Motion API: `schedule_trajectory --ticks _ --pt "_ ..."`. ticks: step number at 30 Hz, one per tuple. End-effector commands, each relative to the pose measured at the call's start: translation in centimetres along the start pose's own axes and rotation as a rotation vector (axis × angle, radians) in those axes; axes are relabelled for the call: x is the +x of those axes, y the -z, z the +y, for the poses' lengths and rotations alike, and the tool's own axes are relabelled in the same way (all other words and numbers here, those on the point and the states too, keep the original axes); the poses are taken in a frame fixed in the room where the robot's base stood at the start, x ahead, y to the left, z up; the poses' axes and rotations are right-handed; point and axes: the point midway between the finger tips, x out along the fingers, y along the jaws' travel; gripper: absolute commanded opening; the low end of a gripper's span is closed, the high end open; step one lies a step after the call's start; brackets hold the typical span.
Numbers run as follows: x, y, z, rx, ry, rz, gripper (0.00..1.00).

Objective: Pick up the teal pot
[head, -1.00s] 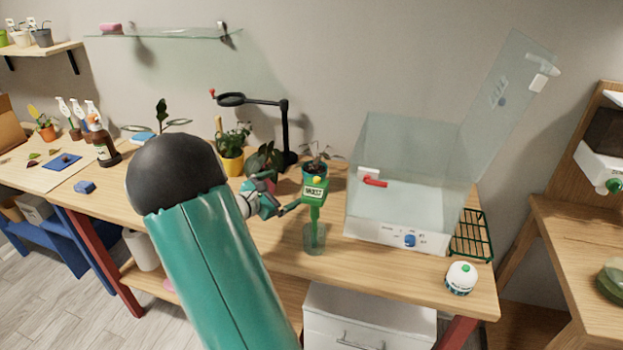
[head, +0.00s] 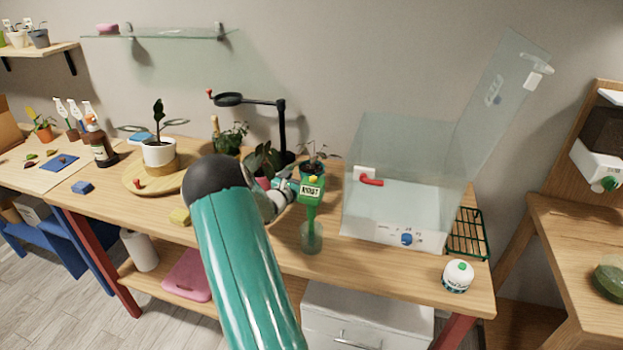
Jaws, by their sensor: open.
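The teal pot (head: 313,169) holds a small dark-leaved plant and stands on the wooden table, right of the middle. Its lower part is hidden behind the green moisture meter. My gripper (head: 289,187) is open, just left of the meter and in front of and left of the pot. Its fingertips are small and partly hidden, and I cannot tell whether they touch anything. My teal arm with its black joint covers the table in front of it.
A black lamp (head: 286,130) and other potted plants stand behind.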

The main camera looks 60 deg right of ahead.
Motion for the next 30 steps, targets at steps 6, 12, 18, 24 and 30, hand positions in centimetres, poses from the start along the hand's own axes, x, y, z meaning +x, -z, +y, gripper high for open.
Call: schedule_trajectory --ticks 6,12,18,24,30 --pt "2.9 0.0 -0.2 0.003 0.004 0.000 1.00" --pt "5.0 0.0 -0.1 0.002 0.002 0.000 1.00" --pt "5.1 0.0 -0.1 0.001 0.001 0.001 1.00" --pt "5.1 0.0 -0.1 0.001 0.001 0.001 0.67" --pt "5.1 -0.1 -0.1 0.002 0.001 -0.001 0.48"
